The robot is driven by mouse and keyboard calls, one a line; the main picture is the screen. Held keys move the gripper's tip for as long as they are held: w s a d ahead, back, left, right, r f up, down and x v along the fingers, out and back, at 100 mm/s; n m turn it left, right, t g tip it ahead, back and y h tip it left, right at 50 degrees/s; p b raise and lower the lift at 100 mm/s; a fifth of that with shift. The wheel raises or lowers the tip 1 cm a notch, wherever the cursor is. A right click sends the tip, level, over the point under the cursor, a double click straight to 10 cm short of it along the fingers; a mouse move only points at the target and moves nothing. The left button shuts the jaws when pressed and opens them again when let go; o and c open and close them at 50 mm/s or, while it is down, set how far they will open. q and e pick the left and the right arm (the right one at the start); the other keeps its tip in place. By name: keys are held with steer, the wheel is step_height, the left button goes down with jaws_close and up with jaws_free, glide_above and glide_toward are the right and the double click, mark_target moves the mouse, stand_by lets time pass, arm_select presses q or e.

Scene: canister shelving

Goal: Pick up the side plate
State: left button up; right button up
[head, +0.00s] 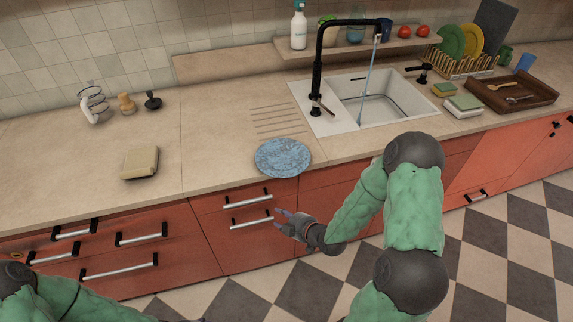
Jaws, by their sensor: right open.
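The side plate (283,158) is a round, mottled blue plate. It lies flat on the counter at its front edge, left of the sink. My right gripper (283,220) is open and empty in front of the drawers, lower than the counter top and below the plate, not touching it. My left arm shows at the bottom left corner; only a small dark tip shows at the bottom edge, and its gripper cannot be made out.
The sink (340,122) with a black faucet (318,70) lies right of the plate. A beige block (140,163) sits on the counter to the left. A brown tray (512,92) and a dish rack (462,66) stand far right. The counter around the plate is clear.

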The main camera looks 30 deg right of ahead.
steer(key=d+r+n+t+b, duration=0.2)
steer(key=d+r+n+t, duration=0.1)
steer(key=d+r+n, duration=0.25)
steer(key=n+t+b, duration=0.2)
steer(key=n+t, duration=0.1)
steer(key=n, duration=0.3)
glide_toward(287, 174)
steer(key=w, duration=0.3)
steer(key=w+a+b, duration=0.1)
steer(key=w, duration=0.5)
steer(key=shift+a+f, duration=0.2)
steer(key=shift+a, duration=0.05)
steer(key=shift+w+b, duration=0.3)
steer(key=shift+w, duration=0.15)
steer(key=shift+r, duration=0.1)
jaws_close()
